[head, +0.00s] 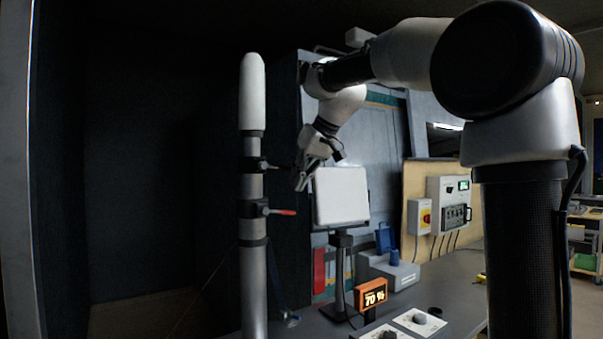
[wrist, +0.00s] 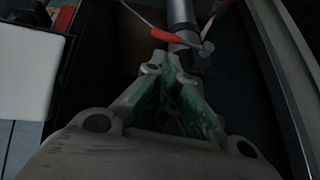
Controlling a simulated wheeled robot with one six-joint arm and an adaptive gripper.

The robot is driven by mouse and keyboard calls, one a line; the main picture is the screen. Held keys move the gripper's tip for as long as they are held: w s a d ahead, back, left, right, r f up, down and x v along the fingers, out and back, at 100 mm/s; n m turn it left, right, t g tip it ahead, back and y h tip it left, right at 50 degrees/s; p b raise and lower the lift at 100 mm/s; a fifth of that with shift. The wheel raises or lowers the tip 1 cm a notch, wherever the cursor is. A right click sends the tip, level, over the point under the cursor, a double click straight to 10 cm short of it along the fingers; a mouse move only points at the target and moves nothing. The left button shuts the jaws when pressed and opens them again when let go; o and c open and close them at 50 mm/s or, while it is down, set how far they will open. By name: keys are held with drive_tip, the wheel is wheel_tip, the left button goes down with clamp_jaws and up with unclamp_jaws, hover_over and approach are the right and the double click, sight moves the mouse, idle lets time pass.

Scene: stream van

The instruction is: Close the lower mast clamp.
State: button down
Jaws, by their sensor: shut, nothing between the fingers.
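The mast (head: 254,190) is a grey upright pole with a white rounded top. The lower mast clamp (head: 252,208) is a dark collar around it, with a red-tipped lever (head: 283,212) sticking out to the right. An upper clamp (head: 253,163) sits above it. My gripper (head: 301,184) is shut and empty, to the right of the mast in the picture, a little above the red lever and apart from it. In the wrist view a red lever (wrist: 151,28) and the pole (wrist: 183,14) show beyond the shut fingers (wrist: 166,68). The clamp's far side is hidden.
A white flat panel (head: 341,195) on a dark stand is close to the right of my gripper. A bench (head: 445,290) holds an orange-framed display (head: 371,294) and a grey box with a blue knob. The dark space left of the mast looks clear.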

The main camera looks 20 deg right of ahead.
sight(293, 213)
drive_tip(key=shift+x, duration=2.8)
drive_tip(key=shift+d+f+y, duration=0.2)
drive_tip(key=shift+f+y, duration=0.25)
drive_tip(key=shift+y, duration=0.05)
drive_tip(key=shift+w+d+f+m+g+y, duration=0.1)
drive_tip(key=shift+d+f+m+g+y, duration=0.15)
drive_tip(key=shift+f+y, duration=0.2)
drive_tip(key=shift+w+f+m+g+y, duration=0.1)
drive_tip(key=shift+f+m+g+y, duration=0.05)
drive_tip(key=shift+f+m+y, duration=0.25)
wheel_tip(293, 213, down, 2)
drive_tip(key=y, duration=0.1)
drive_tip(key=m+y, duration=0.1)
drive_tip(key=y, duration=0.1)
drive_tip(key=shift+s+f, duration=0.1)
drive_tip(key=shift+f, duration=0.1)
drive_tip(key=a+f+m+y, duration=0.1)
drive_tip(key=y, duration=0.1)
drive_tip(key=a+f+y, duration=0.1)
drive_tip(key=f+y, duration=0.1)
drive_tip(key=s+a+f+m+y, duration=0.1)
drive_tip(key=y, duration=0.1)
drive_tip(key=shift+f+m+g, duration=0.35)
drive_tip(key=shift+f+g, duration=0.05)
